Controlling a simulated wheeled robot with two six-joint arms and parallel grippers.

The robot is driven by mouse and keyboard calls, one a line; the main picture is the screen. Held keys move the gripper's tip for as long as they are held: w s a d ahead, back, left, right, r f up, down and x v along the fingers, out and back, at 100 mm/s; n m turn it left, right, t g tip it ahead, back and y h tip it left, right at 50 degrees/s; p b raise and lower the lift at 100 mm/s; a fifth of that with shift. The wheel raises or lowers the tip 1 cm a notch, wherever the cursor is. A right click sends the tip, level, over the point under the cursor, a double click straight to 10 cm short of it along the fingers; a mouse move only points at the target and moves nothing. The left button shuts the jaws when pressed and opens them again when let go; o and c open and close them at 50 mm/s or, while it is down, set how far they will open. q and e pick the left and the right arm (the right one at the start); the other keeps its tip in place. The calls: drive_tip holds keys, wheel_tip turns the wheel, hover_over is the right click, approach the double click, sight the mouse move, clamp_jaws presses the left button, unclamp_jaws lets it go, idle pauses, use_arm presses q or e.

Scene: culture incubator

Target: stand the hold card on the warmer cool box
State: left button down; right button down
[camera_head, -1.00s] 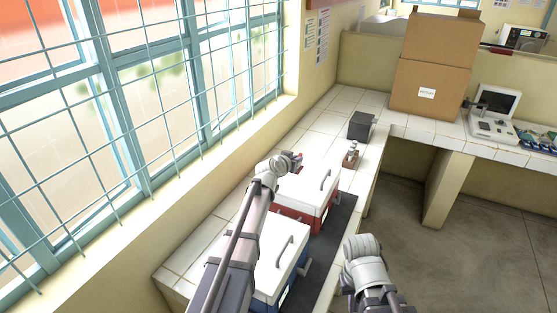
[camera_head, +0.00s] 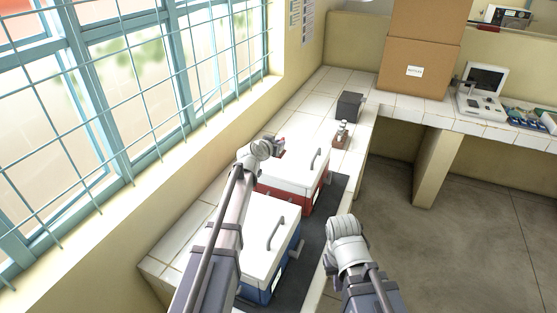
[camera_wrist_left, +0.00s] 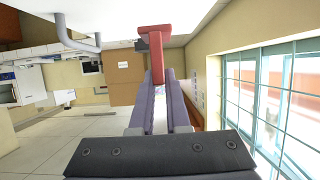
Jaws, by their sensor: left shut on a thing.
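My left gripper (camera_head: 272,146) is over the far left part of the white lid of the red cool box (camera_head: 312,196). In the left wrist view (camera_wrist_left: 160,76) its fingers are shut on a red T-shaped piece, the hold card (camera_wrist_left: 155,34). The card's wide end is close to the white lid (camera_wrist_left: 110,12); I cannot tell whether they touch. A blue cool box (camera_head: 265,222) with a white lid stands nearer to me. I cannot tell which box is warmer. My right gripper (camera_head: 343,228) is right of the boxes, its fingers hidden.
Both boxes have raised lid handles and stand on a dark mat (camera_head: 337,190) on the tiled counter (camera_head: 185,235). Beyond are a small brown item (camera_head: 342,136), a dark grey block (camera_head: 349,105) and a large carton (camera_head: 415,70). The barred window wall runs along the left.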

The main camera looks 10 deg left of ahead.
use_arm(q)
drive_tip(key=shift+f, duration=0.1)
wheel_tip(320, 180, down, 4)
drive_tip(key=b, duration=0.3)
drive_tip(key=shift+b, duration=0.4)
drive_tip(key=c, duration=0.9)
unclamp_jaws()
drive_tip(key=shift+s+r+p, duration=0.2)
drive_tip(key=shift+r+p, duration=0.15)
drive_tip(key=p+v, duration=0.4)
drive_tip(key=v, duration=0.7)
drive_tip(key=shift+s, duration=0.25)
